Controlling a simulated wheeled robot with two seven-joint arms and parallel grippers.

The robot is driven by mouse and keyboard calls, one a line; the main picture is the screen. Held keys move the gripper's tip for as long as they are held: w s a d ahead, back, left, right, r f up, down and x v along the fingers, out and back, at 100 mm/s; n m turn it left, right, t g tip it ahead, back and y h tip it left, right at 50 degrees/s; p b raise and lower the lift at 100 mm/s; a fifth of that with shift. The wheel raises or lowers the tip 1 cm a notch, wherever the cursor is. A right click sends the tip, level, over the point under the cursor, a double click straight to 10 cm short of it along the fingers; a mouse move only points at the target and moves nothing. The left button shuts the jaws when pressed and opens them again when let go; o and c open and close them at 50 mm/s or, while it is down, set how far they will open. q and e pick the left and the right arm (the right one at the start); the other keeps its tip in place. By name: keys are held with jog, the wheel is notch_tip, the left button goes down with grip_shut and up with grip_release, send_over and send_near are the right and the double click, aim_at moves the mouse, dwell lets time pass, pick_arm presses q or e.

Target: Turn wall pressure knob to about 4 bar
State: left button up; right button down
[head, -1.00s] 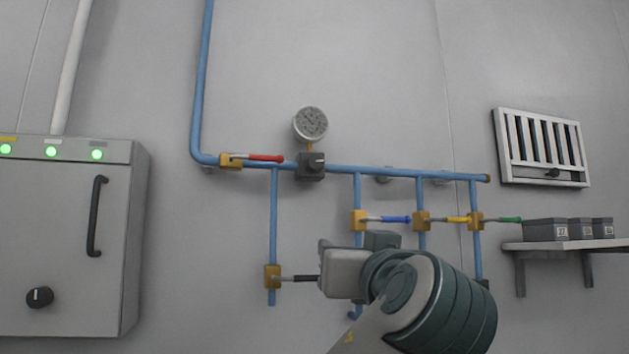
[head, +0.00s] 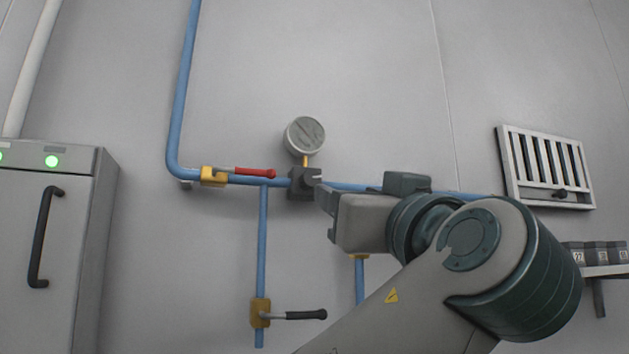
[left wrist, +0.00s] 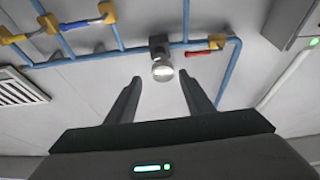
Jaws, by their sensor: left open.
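The pressure knob (head: 304,182) is a dark block with a short grey knob on the blue pipe. The round pale gauge (head: 305,135) stands above it on a yellow stem; its reading is too small to tell. My left gripper (head: 327,209) is open, just right of and slightly below the knob in the head view. In the left wrist view, which looks upside down, the knob block (left wrist: 159,43) and gauge (left wrist: 162,71) lie ahead between the two spread fingers (left wrist: 159,78). The fingers appear apart from the knob. My right gripper is not in view.
A red-handled valve (head: 245,172) is left of the knob, and a black-handled valve (head: 290,315) is lower. A grey cabinet (head: 75,240) stands left. A vent (head: 545,165) and a shelf with dark boxes (head: 597,252) are right. My arm hides several lower pipes.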

pick_arm(q)
jog(key=shift+w, duration=0.6)
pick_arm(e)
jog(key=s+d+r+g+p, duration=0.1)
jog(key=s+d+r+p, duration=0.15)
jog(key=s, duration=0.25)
pick_arm(q)
jog(key=p, duration=0.7)
send_near(312, 179)
jog(key=x, duration=0.7)
jog(key=shift+w+r, duration=0.1)
jog(key=shift+r, duration=0.15)
jog(key=shift+w+a+r, duration=0.1)
jog(key=shift+w+a, duration=0.05)
jog(key=shift+w, duration=0.45)
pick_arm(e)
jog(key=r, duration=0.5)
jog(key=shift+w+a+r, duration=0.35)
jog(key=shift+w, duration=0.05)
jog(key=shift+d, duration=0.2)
pick_arm(q)
jog(key=c, duration=1.1)
jog(key=shift+o, duration=0.3)
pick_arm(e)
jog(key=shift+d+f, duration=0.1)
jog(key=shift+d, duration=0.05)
